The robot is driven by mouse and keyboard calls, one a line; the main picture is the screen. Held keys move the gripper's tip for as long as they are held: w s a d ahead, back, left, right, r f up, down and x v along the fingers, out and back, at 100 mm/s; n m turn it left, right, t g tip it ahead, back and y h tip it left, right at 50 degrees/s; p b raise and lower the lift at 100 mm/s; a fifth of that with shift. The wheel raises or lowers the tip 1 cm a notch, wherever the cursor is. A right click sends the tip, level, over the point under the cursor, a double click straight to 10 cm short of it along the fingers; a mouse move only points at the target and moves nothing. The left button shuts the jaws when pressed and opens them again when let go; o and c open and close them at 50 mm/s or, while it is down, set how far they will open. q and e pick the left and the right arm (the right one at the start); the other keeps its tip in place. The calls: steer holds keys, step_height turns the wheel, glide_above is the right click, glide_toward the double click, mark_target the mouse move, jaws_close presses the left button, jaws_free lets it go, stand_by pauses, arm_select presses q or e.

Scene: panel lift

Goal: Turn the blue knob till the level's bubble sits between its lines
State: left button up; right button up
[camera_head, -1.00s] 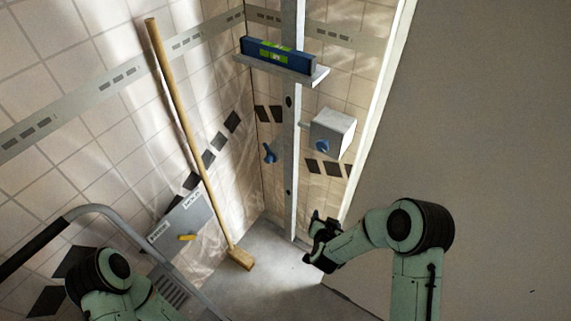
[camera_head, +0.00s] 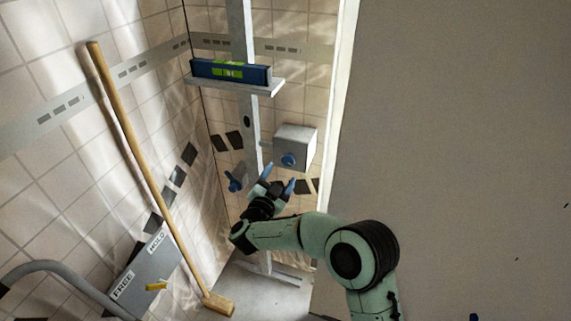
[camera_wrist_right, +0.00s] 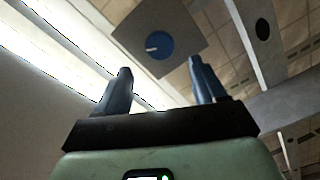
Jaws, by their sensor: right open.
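The blue knob (camera_head: 288,160) is on the front of a pale grey box beside the upright post. In the right wrist view the knob (camera_wrist_right: 160,46) is a round blue disc with a white pointer mark, above and beyond the fingers. My right gripper (camera_head: 278,178) is open, with its two blue fingers apart just below the knob, not around it. The right wrist view shows the empty gap between the fingertips (camera_wrist_right: 160,68). The blue level (camera_head: 203,67) lies on a shelf on the post. Its green vial shows, but the bubble is too small to place. My left gripper is out of view.
A grey plate (camera_head: 146,272) labelled FREE and HOLD has a yellow handle. A plain grey wall (camera_head: 450,150) fills the right.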

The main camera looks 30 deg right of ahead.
mark_target(287, 161)
steer(key=x, duration=0.7)
steer(key=shift+a, duration=0.1)
steer(key=c, duration=1)
steer(key=shift+a+r+n+p, duration=0.1)
steer(key=shift+r+n+p, duration=0.05)
steer(key=shift+n+p, duration=1)
steer(key=n+p, duration=0.2)
steer(key=shift+w+p, duration=0.1)
steer(key=shift+p, duration=0.25)
steer(key=shift+n+p, duration=0.35)
arm_select(q)
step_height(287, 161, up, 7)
steer(key=p, duration=0.2)
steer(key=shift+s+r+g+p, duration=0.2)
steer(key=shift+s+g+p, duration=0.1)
arm_select(e)
steer(key=shift+n, duration=1.5)
